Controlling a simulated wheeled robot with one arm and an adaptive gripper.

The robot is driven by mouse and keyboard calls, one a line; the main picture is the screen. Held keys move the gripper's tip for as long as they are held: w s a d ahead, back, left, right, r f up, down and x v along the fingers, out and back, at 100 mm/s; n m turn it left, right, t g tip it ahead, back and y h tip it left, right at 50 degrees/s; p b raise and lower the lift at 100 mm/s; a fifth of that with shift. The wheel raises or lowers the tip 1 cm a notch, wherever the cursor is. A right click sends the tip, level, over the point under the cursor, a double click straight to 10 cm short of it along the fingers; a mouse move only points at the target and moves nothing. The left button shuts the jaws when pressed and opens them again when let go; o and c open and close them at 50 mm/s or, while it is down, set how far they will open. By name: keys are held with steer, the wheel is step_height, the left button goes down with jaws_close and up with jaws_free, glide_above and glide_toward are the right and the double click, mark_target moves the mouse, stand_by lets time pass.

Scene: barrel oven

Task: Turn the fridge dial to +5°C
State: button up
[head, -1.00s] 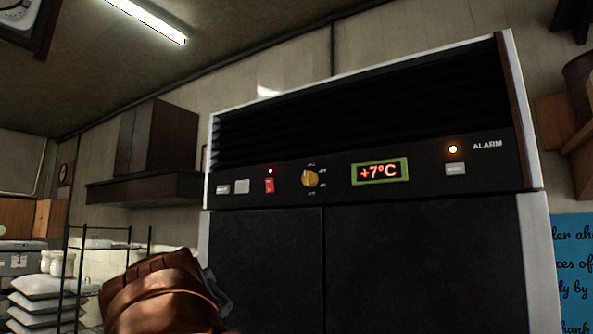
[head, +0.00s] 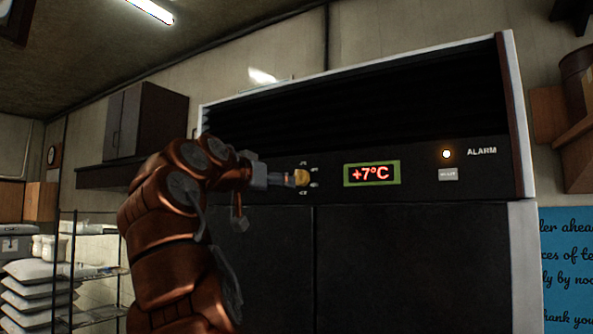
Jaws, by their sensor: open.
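The black fridge (head: 415,260) has a control panel across its upper front. My arm hides the switches on the panel's left part.
A dark wall cabinet (head: 148,122) hangs at the left. A wire rack (head: 97,272) and stacked white sacks (head: 38,290) stand below it. A blue sign (head: 567,265) is at the right.

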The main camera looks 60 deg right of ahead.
mark_target(297, 175)
steer(key=shift+m+g+h, duration=0.3)
steer(key=shift+m+h, duration=0.1)
steer(key=shift+m, duration=0.1)
steer(key=d+r+p, duration=0.1)
steer(key=d, duration=0.4)
steer(key=d+r+p, duration=0.1)
steer(key=d, duration=0.2)
steer(key=shift+s+r+p, duration=0.3)
steer(key=shift+p, duration=0.05)
steer(key=c, duration=1.1)
